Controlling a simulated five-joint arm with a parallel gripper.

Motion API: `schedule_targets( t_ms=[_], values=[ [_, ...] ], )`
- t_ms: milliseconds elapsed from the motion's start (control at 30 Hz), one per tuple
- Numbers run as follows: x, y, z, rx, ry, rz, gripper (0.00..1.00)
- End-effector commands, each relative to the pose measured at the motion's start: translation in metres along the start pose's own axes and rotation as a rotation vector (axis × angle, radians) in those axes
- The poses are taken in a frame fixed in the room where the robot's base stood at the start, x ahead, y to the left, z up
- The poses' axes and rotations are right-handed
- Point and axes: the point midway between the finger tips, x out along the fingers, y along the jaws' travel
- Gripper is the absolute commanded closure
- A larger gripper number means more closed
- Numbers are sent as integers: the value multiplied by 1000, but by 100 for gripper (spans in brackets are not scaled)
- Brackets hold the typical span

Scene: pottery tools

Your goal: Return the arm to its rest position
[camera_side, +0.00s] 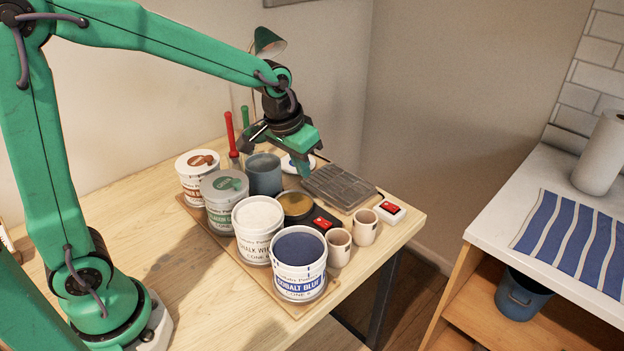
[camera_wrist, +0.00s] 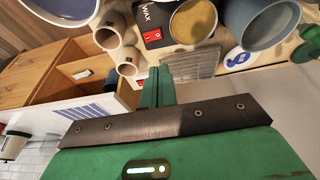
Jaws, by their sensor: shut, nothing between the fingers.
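My green arm reaches from the left over the table in the side view. My gripper (camera_side: 303,170) hangs nose-down above the back of the crowded table and is shut with nothing held. In the wrist view, its fingers (camera_wrist: 158,85) are together. It hovers between the blue-grey mug (camera_side: 264,178) and the grey ribbed tray (camera_side: 340,187), with the tray also showing past the fingers in the wrist view (camera_wrist: 190,64). I cannot tell its exact height above them.
Pots labelled cobalt blue (camera_side: 299,276) and chalk white (camera_side: 257,240) stand in front. An amber-filled dark tin (camera_side: 296,204) and small cups (camera_side: 338,249) are close by. Red and green upright handles (camera_side: 230,130) stand behind the mug. The table's left part (camera_side: 170,235) is clear.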

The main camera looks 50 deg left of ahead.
Motion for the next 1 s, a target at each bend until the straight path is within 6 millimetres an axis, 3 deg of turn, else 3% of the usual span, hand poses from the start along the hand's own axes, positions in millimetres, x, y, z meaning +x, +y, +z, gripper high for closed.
schedule_targets(
  t_ms=[267,600,1000],
  values=[
    [-38,-8,24,1,41,-1,100],
    [-86,-20,73,6,101,-7,100],
    [-117,-30,136,12,171,-17,100]
  ],
)
